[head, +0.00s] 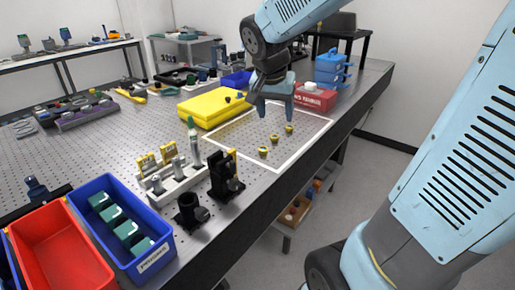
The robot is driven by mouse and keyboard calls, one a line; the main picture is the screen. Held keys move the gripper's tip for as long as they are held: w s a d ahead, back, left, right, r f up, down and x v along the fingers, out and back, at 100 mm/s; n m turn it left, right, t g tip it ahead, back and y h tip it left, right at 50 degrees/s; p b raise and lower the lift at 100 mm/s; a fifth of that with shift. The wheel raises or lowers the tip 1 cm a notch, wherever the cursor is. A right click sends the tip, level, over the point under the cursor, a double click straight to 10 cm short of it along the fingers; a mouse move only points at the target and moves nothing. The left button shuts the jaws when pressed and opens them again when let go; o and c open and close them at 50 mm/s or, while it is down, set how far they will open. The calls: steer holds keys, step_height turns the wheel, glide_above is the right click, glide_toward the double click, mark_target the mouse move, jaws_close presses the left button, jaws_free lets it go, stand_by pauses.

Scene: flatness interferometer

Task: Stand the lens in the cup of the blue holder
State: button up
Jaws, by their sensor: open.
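My gripper (275,113) is open, pointing down above the white-outlined area (321,134) of the perforated table. Small yellow-and-dark pieces stand in that area: a near one (263,152), a middle one (274,137) and a far one (289,129). They are below and in front of the gripper in the picture, and nothing shows between its fingers. The pieces are too small to tell whether one is the lens. I cannot pick out the blue holder or its cup with certainty.
A yellow case (212,107) lies left of the outlined area, and a red box (316,98) stands behind. Black mounts (224,176) and a white rack (172,187) stand nearer. Blue (164,248) and red (60,255) bins fill the near left. The table's right edge (335,145) is close.

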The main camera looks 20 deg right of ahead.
steer(key=w+a+f+m+h, duration=0.1)
steer(key=w+a+f+m, duration=0.25)
steer(key=w+f, duration=0.5)
steer(key=g, duration=0.1)
glide_above(263, 148)
steer(key=s+a, duration=0.2)
steer(key=shift+m, duration=0.35)
step_height(263, 148, down, 7)
steer(key=shift+r, duration=0.2)
steer(key=shift+w+x, duration=0.15)
steer(key=shift+x, duration=1.1)
steer(key=shift+w+x, duration=0.15)
steer(key=shift+x, duration=1.15)
steer(key=shift+r, duration=0.1)
jaws_close()
steer(key=shift+r, duration=0.1)
